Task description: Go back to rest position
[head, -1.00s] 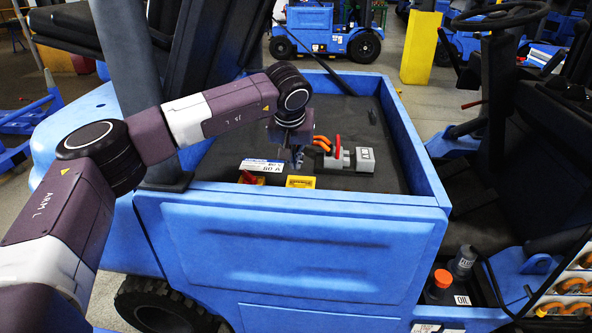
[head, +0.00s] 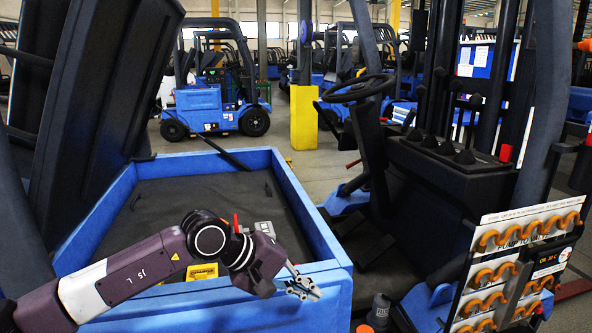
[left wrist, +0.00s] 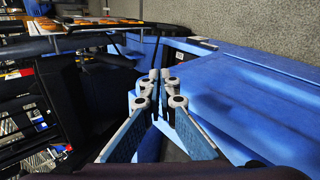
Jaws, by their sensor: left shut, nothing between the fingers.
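My left gripper (head: 303,287) is shut and empty. In the head view it hangs in front of the right corner of the blue forklift's open compartment (head: 322,248). In the left wrist view its fingertips (left wrist: 160,75) meet, with the blue body edge (left wrist: 215,75) close beyond and nothing held. My right gripper is in neither view.
A rack with orange hooks (head: 520,262) stands at the right. A steering wheel (head: 358,89) and a yellow post (head: 303,118) are farther back.

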